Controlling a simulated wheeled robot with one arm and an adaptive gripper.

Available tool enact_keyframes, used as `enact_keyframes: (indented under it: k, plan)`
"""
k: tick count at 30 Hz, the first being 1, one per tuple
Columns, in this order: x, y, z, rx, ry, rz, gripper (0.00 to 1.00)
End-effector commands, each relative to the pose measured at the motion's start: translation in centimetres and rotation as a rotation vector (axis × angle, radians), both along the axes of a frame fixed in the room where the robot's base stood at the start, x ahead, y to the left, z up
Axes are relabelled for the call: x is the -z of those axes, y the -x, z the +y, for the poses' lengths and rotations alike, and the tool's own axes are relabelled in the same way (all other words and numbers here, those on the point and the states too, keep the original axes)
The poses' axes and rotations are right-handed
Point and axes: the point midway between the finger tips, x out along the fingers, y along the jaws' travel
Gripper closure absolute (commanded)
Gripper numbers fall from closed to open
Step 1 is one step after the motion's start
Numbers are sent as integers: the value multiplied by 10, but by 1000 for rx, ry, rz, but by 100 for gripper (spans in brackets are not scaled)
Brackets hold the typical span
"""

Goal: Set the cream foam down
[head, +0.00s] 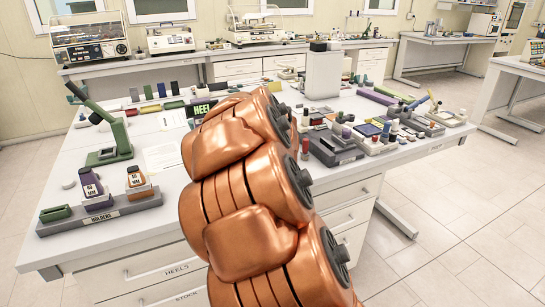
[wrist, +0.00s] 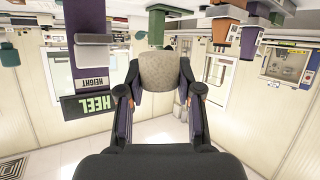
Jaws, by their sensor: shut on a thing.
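The cream foam (wrist: 159,71) is a short, speckled, rounded block in the middle of the wrist view. My gripper (wrist: 159,82) is shut on it, with one dark finger on each side. The wrist view is upside down. Nothing shows between the foam and the fingers. I cannot tell whether the foam touches a surface. In the head view my copper arm covers the middle of the bench, and the gripper and the foam are hidden behind it.
The white bench (head: 100,235) carries a grey holders rack (head: 100,211) and a green lever tool (head: 110,130) at left. A black HEEL sign (head: 201,109) stands behind my arm and also shows in the wrist view (wrist: 87,106). Several small items crowd the right side.

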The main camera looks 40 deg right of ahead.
Motion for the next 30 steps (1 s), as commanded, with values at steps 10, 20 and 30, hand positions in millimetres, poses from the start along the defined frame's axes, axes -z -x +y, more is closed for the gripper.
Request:
enact_keyframes:
  k: [10,20,30]
  plan:
    - [9,49,-73,48,0,1,77]
    - [19,105,-127,91,0,1,77]
    - [24,135,-147,106,-1,0,77]
